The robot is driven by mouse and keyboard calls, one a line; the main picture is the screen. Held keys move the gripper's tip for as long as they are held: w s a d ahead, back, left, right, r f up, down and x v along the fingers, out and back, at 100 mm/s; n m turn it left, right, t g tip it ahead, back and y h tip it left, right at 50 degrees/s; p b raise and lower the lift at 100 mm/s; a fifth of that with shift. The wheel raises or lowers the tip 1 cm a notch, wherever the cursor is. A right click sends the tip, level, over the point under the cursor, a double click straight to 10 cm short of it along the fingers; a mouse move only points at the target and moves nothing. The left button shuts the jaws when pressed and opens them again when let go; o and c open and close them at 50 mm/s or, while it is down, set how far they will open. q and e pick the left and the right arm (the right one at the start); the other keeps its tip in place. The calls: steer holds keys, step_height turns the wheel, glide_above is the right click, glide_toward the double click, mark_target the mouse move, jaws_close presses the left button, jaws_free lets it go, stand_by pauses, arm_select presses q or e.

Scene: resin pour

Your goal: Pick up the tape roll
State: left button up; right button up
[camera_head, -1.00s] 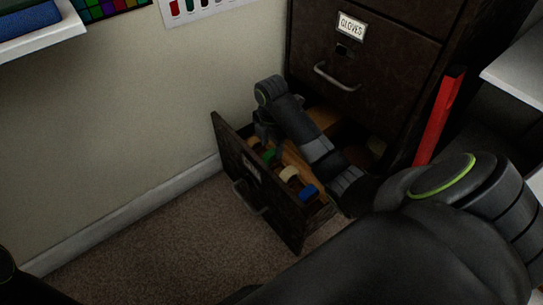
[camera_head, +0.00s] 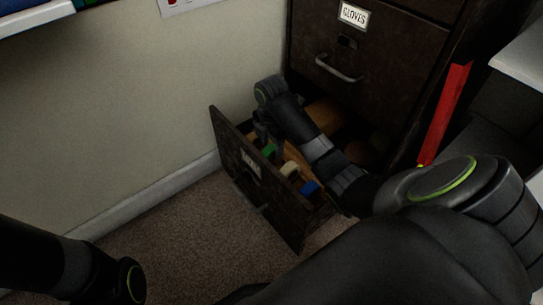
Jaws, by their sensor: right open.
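Several tape rolls lie in the open bottom drawer (camera_head: 233,158) of the dark filing cabinet. A green roll (camera_head: 268,151), a cream roll (camera_head: 290,168) and a blue roll (camera_head: 310,188) show along the drawer's front. My right arm reaches into the drawer from the right, and its gripper (camera_head: 268,138) points down at the drawer's far left end, beside the green roll. The right gripper is open; its fingertips are mostly hidden by the wrist and drawer front. My left arm shows at the lower left, but its gripper is not in view.
The closed drawer labelled GLOVES (camera_head: 340,68) is above the open one. A red upright bar (camera_head: 444,115) stands right of the cabinet. The wall (camera_head: 120,120) is close on the left. The carpet (camera_head: 185,240) in front is clear.

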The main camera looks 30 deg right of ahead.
step_height(320, 180, down, 2)
steer(key=shift+f+b, duration=0.1)
steer(key=shift+b, duration=0.3)
steer(key=shift+c, duration=0.4)
steer(key=c, duration=1)
steer(key=shift+r, duration=0.25)
